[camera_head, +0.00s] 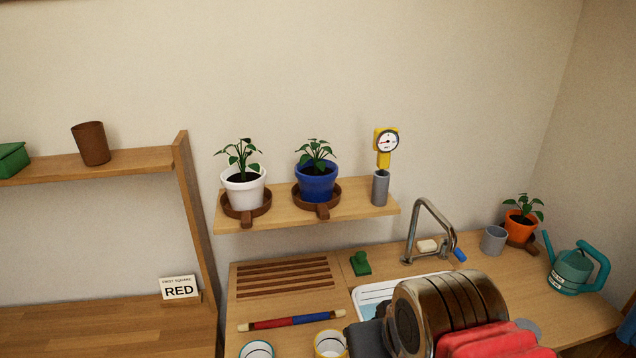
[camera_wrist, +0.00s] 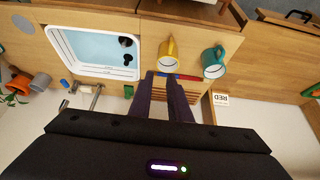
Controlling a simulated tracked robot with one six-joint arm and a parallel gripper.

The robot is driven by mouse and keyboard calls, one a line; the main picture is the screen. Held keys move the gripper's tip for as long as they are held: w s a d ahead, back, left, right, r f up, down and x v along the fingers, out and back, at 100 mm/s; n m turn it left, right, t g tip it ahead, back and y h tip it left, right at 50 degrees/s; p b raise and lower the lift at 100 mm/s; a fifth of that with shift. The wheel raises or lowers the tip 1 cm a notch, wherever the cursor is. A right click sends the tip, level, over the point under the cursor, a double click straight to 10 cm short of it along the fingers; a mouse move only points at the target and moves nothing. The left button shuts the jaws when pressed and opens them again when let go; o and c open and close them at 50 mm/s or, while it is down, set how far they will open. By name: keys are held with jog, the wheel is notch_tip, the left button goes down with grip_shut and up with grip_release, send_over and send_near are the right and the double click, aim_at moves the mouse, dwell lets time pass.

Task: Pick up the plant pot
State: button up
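Three plant pots with leafy plants are in the head view. A white pot (camera_head: 243,190) and a blue pot (camera_head: 317,186) stand upright on brown saucers on the wall shelf. An orange pot (camera_head: 520,228) stands on a saucer at the back right of the counter; it also shows at the left edge of the wrist view (camera_wrist: 19,84). My gripper (camera_wrist: 162,78) shows two dark fingers with a narrow gap and nothing between them. It is over the counter, apart from all three pots. In the head view my arm hides its fingertips.
The wall shelf (camera_head: 228,221) also bears a yellow gauge (camera_head: 384,158) in a grey holder. A tap (camera_head: 431,222) rises behind the sink (camera_wrist: 75,60). A teal watering can (camera_head: 573,270) stands at right. Yellow (camera_wrist: 167,58) and teal (camera_wrist: 213,65) mugs stand on the counter.

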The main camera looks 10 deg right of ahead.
jog(key=shift+a, duration=0.1)
jog(key=w+a+r+m+t+y, duration=0.15)
jog(key=w+r+m, duration=0.25)
jog(key=w+m, duration=0.4)
jog(key=w+a+r+m+g+y, duration=0.1)
jog(key=w+r+m+y, duration=0.25)
jog(key=w+m, duration=0.5)
jog(key=w+d+r+m+t+y, duration=0.1)
jog(key=w+d+r+m+t, duration=0.1)
jog(key=w+m, duration=0.4)
jog(key=w+d+r+m+t+y, duration=0.1)
jog(key=w+d+r+m, duration=0.4)
jog(key=w, duration=0.8)
jog(key=shift+w+d+m+t, duration=0.4)
jog(key=shift+d+m+t, duration=0.35)
jog(key=shift+d+m, duration=0.15)
